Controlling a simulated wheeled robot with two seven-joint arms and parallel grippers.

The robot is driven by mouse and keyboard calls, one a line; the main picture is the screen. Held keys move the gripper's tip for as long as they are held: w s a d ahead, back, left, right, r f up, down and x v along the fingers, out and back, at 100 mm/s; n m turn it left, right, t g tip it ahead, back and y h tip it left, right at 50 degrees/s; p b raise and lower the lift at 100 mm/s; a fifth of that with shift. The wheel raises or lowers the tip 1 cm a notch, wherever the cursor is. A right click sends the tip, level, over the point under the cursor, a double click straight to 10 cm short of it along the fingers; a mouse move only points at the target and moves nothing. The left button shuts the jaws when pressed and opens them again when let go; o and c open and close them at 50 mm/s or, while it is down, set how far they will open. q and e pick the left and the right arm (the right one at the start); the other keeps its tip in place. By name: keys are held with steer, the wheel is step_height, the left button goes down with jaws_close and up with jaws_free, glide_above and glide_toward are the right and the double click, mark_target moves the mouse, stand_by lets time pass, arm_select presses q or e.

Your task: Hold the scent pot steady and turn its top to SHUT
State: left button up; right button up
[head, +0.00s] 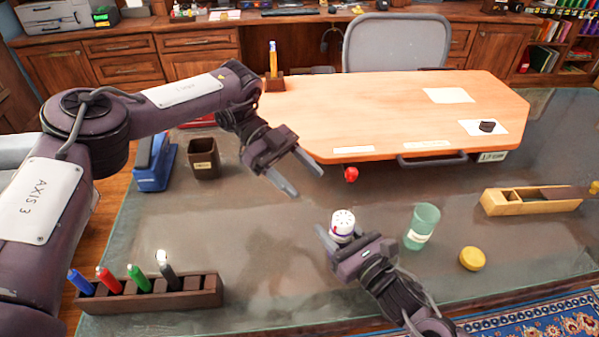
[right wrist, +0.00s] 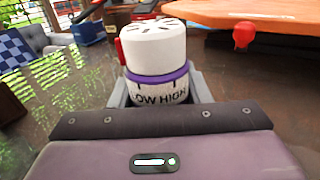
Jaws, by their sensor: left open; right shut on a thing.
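The scent pot (head: 343,222) is a small white pot with a slotted white top. In the right wrist view the pot (right wrist: 155,60) stands upright, with a purple ring, a red mark on the left of its top, and the words LOW and HIGH on its lower part; SHUT is not visible. My right gripper (head: 335,236) is shut around the pot's lower part; its fingers (right wrist: 160,88) show on both sides. My left gripper (head: 307,178) is open and empty, above and to the left of the pot, apart from it.
A green glass (head: 421,226) and a yellow lid (head: 472,259) stand right of the pot. A raised wooden board (head: 390,105) with a red knob (head: 351,174) lies behind. A pen rack (head: 150,294) is at front left.

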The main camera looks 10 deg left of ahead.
steer(key=o, duration=1.2)
